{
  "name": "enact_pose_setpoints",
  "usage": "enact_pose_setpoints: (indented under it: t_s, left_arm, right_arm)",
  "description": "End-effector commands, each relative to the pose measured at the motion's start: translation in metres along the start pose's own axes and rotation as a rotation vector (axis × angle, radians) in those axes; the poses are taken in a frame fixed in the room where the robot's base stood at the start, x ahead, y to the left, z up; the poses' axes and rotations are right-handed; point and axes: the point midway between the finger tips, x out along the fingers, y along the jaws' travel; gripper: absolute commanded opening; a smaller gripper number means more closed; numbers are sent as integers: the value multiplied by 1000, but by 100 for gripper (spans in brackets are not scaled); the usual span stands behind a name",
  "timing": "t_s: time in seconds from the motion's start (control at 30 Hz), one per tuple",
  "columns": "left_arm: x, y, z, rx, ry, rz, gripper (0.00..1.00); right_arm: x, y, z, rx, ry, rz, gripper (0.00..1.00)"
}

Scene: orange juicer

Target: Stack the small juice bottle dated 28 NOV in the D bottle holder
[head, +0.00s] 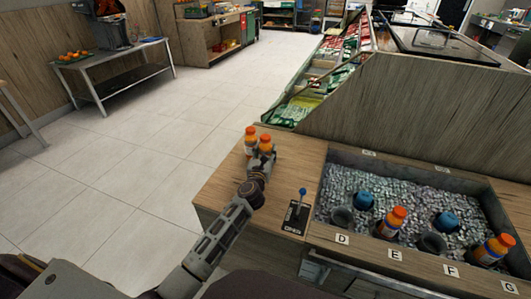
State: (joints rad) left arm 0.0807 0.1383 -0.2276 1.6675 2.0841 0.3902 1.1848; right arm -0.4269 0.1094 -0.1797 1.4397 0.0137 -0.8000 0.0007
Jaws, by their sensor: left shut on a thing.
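Two small juice bottles with orange caps stand close together at the far left of the wooden counter, a left one (250,141) and a right one (265,142). My left gripper (262,155) is shut at the right bottle, hiding its lower part. No date is readable on either. The D bottle holder (342,218), behind the D label (342,239), is a dark round cup in the ice bin and looks empty. My right gripper is not in view.
The bin (408,176) also holds orange-capped bottles at E (391,224) and G (492,251), an empty-looking F cup (433,242), and two blue-topped items (364,200) (447,221). A black plate with a blue-knobbed lever (297,214) stands left of D.

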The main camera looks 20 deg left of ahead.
Motion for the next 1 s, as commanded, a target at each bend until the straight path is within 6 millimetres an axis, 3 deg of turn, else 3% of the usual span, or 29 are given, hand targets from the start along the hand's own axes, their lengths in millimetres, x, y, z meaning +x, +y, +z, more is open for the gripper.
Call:
enact_pose_setpoints:
  t_s: [0.33, 0.37, 0.5, 1.0]
  left_arm:
    - [0, 0, -2, 0, -2, 0, 15]
    - [0, 0, -3, 0, 0, 0, 50]
    - [0, 0, -3, 0, 0, 0, 68]
    - [0, 0, -1, 0, 0, 0, 70]
  right_arm:
    - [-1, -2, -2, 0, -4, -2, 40]
    - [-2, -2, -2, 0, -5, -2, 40]
    - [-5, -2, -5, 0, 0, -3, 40]
    - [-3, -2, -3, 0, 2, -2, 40]
